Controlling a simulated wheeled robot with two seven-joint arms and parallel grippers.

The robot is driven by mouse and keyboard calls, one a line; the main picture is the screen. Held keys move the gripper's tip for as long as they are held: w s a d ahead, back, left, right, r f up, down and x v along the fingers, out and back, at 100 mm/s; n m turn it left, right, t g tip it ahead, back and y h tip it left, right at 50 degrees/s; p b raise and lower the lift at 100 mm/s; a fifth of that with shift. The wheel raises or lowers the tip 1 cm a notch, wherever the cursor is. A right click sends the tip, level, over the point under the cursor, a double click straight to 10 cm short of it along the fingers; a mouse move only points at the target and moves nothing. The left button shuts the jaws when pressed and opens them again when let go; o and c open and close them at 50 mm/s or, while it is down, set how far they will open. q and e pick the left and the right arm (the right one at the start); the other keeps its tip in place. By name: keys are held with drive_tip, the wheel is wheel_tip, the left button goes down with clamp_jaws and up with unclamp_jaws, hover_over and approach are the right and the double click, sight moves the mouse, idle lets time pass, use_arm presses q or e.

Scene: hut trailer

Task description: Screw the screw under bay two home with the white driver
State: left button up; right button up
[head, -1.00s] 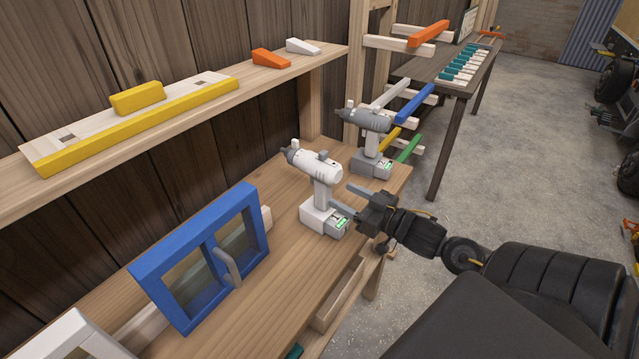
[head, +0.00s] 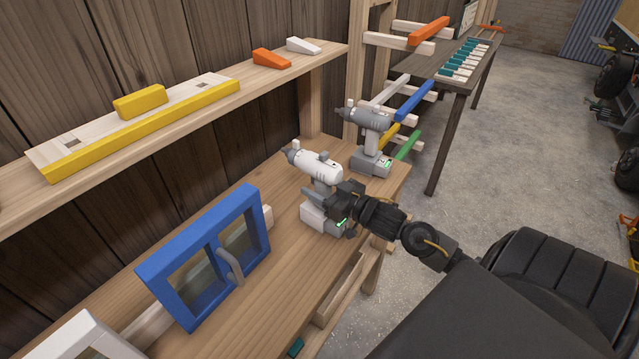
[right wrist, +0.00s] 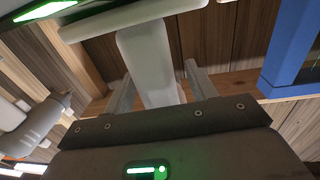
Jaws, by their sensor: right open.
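The white driver (head: 318,167) stands upright on its battery foot on the wooden bench. My right gripper (head: 322,198) reaches it from the right, at the height of its handle. In the right wrist view, the white handle (right wrist: 148,62) stands between the two open fingers (right wrist: 160,92), with a visible gap on the right side. The fingers do not look closed on it. The gripper partly hides the handle and foot in the head view. I see neither the screw nor bay two. My left gripper is not in view.
A grey driver (head: 371,125) stands just behind the white one. A blue framed window (head: 160,285) with a grey handle stands to the left on the bench (head: 270,325). A shelf (head: 215,113) with a yellow-edged board and two wedges runs above.

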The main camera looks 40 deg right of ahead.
clamp_jaws()
drive_tip(key=shift+r, duration=0.1)
idle(0.4)
drive_tip(key=shift+r, duration=0.1)
